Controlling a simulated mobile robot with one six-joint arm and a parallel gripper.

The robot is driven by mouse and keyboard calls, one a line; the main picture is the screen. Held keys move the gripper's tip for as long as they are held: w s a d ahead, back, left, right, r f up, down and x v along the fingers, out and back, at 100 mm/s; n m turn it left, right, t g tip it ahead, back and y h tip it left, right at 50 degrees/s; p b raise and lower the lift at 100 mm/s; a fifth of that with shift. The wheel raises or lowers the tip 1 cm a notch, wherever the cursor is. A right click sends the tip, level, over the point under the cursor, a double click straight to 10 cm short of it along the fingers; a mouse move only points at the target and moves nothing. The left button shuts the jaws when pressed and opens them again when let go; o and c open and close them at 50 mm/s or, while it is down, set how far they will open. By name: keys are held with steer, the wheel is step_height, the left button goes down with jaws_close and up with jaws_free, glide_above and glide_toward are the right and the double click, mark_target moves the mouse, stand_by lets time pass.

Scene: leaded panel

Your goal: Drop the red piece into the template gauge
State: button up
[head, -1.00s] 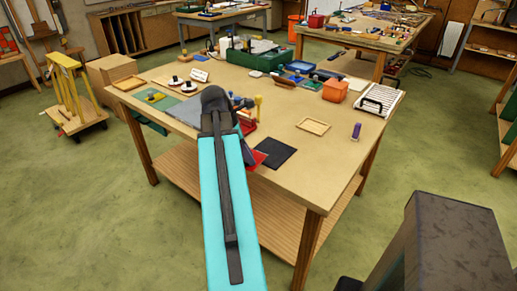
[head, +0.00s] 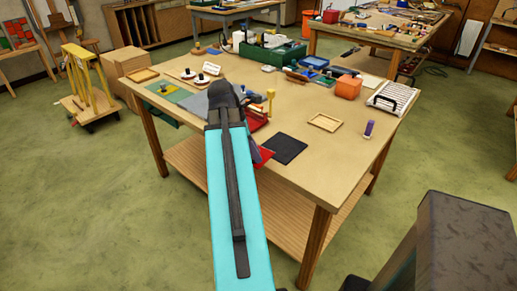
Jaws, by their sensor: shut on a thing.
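The red piece (head: 265,155) shows as a flat red patch just right of my arm, by the table's front edge and next to a dark mat. My gripper (head: 254,151) is mostly hidden behind my cyan arm link; only a dark part shows beside the red piece. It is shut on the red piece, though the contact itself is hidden. A shallow light-wood frame (head: 325,122) lies on the table to the right, apart from the red piece. It may be the template gauge, but I cannot tell for sure.
The dark square mat (head: 286,149) lies flat near the front edge of the worktable (head: 330,160). A yellow upright tool (head: 270,103) stands behind. A purple bottle (head: 369,129), an orange bin (head: 348,87) and a white rack (head: 394,97) are on the right. The table around the wood frame is clear.

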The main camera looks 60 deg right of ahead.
steer(key=w+a+f+n, duration=0.1)
steer(key=w+a, duration=0.8)
steer(key=w, duration=0.4)
steer(key=w+a+f+n, duration=0.1)
steer(key=w+a, duration=0.9)
steer(key=w, duration=0.4)
steer(key=w+a, duration=0.4)
steer(key=a, duration=0.6)
steer(key=w+a+f+n, duration=0.1)
steer(key=w+a, duration=0.3)
steer(key=a, duration=0.6)
steer(key=w+a+h, duration=0.1)
steer(key=w+a, duration=0.3)
steer(key=a, duration=0.6)
steer(key=shift+a+f+n+t, duration=0.2)
steer(key=shift+f+n+t, duration=0.1)
steer(key=shift+t, duration=0.1)
